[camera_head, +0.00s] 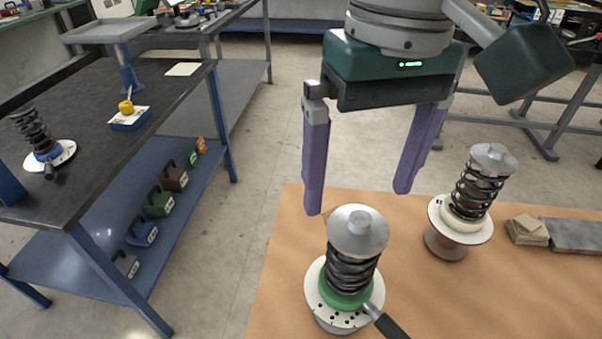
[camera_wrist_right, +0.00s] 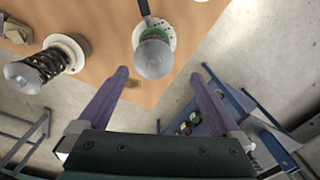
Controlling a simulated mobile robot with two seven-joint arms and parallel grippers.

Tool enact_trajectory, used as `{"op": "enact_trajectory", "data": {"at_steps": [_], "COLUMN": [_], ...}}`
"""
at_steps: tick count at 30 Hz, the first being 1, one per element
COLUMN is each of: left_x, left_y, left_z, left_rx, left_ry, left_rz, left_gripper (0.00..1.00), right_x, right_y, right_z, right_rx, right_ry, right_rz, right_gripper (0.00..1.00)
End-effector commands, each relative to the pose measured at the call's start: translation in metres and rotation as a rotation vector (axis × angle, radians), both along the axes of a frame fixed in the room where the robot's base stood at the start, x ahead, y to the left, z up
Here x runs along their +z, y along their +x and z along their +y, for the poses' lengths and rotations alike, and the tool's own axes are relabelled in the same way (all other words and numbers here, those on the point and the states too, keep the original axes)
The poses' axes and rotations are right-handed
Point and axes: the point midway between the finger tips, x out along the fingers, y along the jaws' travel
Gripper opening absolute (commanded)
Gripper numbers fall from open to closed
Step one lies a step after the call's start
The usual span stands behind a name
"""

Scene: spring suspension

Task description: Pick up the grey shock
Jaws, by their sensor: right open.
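My right gripper (camera_head: 358,202) is open and empty, fingers pointing down, above and behind a shock with a green ring (camera_head: 352,260). That shock stands upright on a white perforated disc, with a dark spring and grey metal cap. A second shock with a cream ring (camera_head: 473,190) stands at the right, also dark-sprung and grey-capped. I cannot tell which is the grey shock. In the right wrist view, the open gripper (camera_wrist_right: 160,74) has the green-ringed shock (camera_wrist_right: 154,55) just beyond its fingertips and the cream-ringed shock (camera_wrist_right: 40,66) at the left. Neither is touched.
Both shocks stand on a tan tabletop (camera_head: 290,255). A dark-handled tool (camera_head: 383,322) sticks out beside the green-ringed shock. Small blocks (camera_head: 527,230) and a grey slab (camera_head: 575,235) lie at right. A black bench (camera_head: 85,90) at left holds another shock (camera_head: 38,135).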

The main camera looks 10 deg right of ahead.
Motion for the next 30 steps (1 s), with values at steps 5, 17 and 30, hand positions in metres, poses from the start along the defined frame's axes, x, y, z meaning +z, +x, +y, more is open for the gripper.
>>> {"op": "enact_trajectory", "data": {"at_steps": [5, 17, 30], "left_x": [-0.018, -0.016, -0.017], "left_y": [0.0, 0.0, 0.0], "left_z": [0.0, 0.0, 0.0], "left_rx": [0.0, 0.0, 0.0], "left_ry": [0.0, -0.001, -0.001], "left_rz": [-0.001, -0.001, 0.0], "left_gripper": [0.0, 0.0, 0.0], "right_x": [-0.014, -0.06, -0.106], "right_y": [0.008, 0.005, 0.001], "right_z": [-0.011, -0.011, -0.011], "right_rx": [-0.048, -0.047, -0.046], "right_ry": [-0.034, -0.034, -0.032], "right_rz": [0.007, 0.007, 0.003], "right_gripper": [1.0, 1.0, 1.0]}}
